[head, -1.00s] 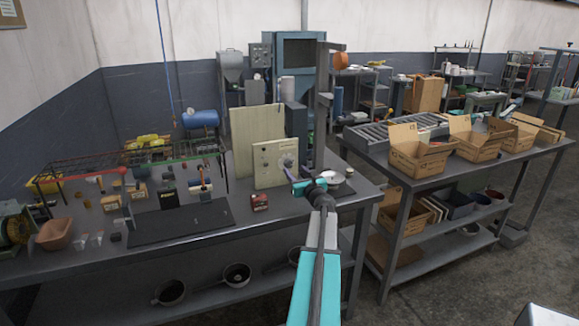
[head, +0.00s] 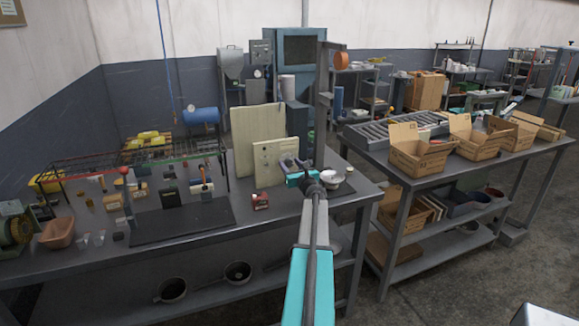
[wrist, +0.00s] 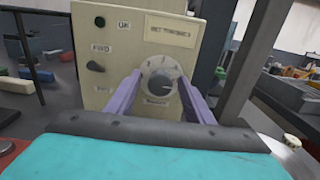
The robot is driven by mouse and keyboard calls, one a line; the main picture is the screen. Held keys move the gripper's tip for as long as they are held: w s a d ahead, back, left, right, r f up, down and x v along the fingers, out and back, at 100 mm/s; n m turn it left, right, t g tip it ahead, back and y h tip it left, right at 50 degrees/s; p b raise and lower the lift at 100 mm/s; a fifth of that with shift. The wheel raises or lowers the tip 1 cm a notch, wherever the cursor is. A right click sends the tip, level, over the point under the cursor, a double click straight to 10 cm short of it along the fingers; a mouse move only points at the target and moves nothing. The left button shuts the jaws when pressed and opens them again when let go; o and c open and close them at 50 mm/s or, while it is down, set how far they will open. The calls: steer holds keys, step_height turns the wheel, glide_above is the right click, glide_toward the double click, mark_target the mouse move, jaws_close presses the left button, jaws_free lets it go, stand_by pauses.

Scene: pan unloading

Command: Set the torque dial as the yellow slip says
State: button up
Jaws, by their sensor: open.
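A cream control panel (head: 268,160) stands upright on the bench; it fills the middle of the wrist view (wrist: 105,75). Its round grey torque dial (wrist: 160,72) faces me, with a dark mark at its lower part and a small label below. A pale yellowish slip (wrist: 172,34) sits on the panel above the dial; its lettering is too blurred to read surely. My gripper (wrist: 159,80) is open, one finger on each side of the dial; whether they touch it I cannot tell. In the head view my gripper (head: 291,164) hides the dial.
A grey post (head: 322,110) rises close on the right.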

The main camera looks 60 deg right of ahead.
steer(key=c, duration=1)
steer(key=shift+a+f, duration=0.1)
steer(key=shift+a, duration=0.4)
steer(key=shift+c, duration=0.2)
steer(key=shift+d, duration=0.3)
